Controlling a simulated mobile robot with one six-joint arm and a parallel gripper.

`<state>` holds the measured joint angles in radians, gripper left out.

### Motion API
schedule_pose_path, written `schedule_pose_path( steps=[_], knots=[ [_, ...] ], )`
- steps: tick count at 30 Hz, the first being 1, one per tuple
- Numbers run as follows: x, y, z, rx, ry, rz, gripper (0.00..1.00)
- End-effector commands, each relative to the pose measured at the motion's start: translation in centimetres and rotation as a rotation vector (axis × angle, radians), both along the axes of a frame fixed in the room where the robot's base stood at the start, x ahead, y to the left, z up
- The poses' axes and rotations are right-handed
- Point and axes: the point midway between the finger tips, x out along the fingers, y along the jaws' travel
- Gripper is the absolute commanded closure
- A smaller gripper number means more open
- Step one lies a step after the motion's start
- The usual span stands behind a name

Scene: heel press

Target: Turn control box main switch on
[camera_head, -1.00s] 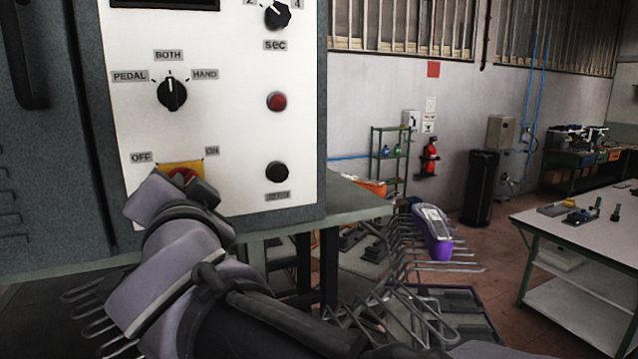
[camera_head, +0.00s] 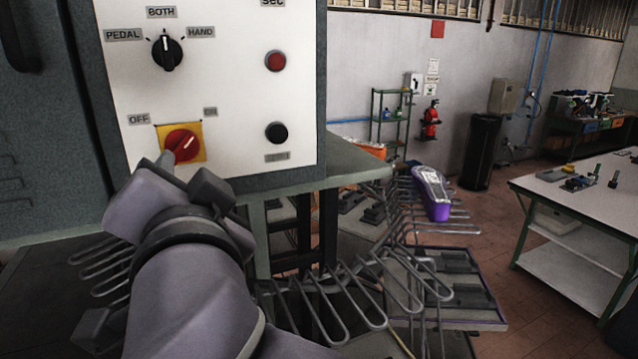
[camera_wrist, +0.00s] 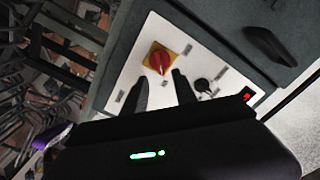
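The main switch (camera_head: 183,143) is a red rotary knob on a yellow plate, low on the white front panel of the control box (camera_head: 228,70). The OFF label (camera_head: 139,119) is to its upper left and the ON label (camera_head: 210,111) to its upper right. The knob's exact setting is hard to tell. In the wrist view the switch (camera_wrist: 159,59) shows ahead of my gripper (camera_wrist: 160,76), whose two dark fingers stand apart with nothing between them. In the head view my gripper (camera_head: 187,172) is just below the knob, partly hidden by my own wrist.
A PEDAL/BOTH/HAND selector (camera_head: 167,52), a red button (camera_head: 275,61) and a black button (camera_head: 277,133) share the panel. Below right stand a wire rack (camera_head: 340,290) and a purple shoe form (camera_head: 432,194). A worktable (camera_head: 590,195) is at the far right.

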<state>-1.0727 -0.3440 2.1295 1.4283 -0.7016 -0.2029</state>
Motion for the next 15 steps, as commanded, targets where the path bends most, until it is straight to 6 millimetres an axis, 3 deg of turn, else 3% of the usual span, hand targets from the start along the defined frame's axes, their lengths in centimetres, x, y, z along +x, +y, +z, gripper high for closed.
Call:
schedule_pose_path(
  steps=[3, 6, 15],
  knots=[
    [-3.2, -1.6, 0.2, 0.003, -0.001, 0.006, 0.66],
    [-5.0, -2.6, 0.1, 0.002, -0.001, 0.004, 0.66],
    [-6.4, -3.6, 0.0, 0.0, 0.002, 0.0, 0.66]
  ],
)
